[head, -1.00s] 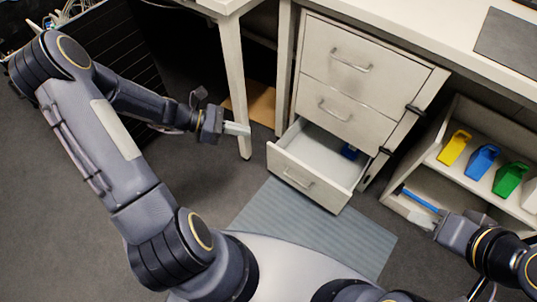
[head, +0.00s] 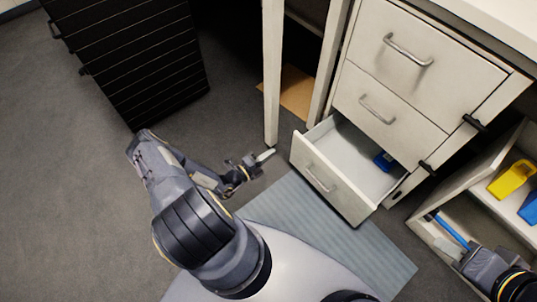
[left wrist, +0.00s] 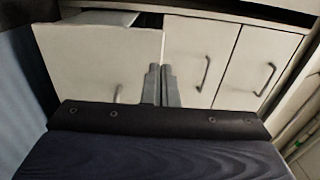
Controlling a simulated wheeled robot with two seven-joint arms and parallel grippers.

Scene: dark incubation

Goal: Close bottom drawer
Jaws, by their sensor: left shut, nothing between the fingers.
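The bottom drawer (head: 328,180) of the white cabinet stands pulled out, its front panel and bar handle facing me. A small blue item (head: 383,160) lies inside at the back. In the left wrist view the drawer front (left wrist: 85,65) is on the left, with its open top edge visible. My left gripper (head: 266,156) is shut and empty, just left of the drawer front and apart from it. Its fingers (left wrist: 160,85) show closed together in the left wrist view. My right gripper (head: 449,249) is at the lower right; its jaws are too unclear to read.
The middle drawer (head: 375,108) and top drawer (head: 412,50) are closed. A table leg (head: 272,80) stands left of the cabinet. A ribbed blue-grey mat (head: 290,212) lies below the drawer. A low shelf at right holds a yellow holder (head: 512,180). A blue rod (head: 452,231) is near my right gripper.

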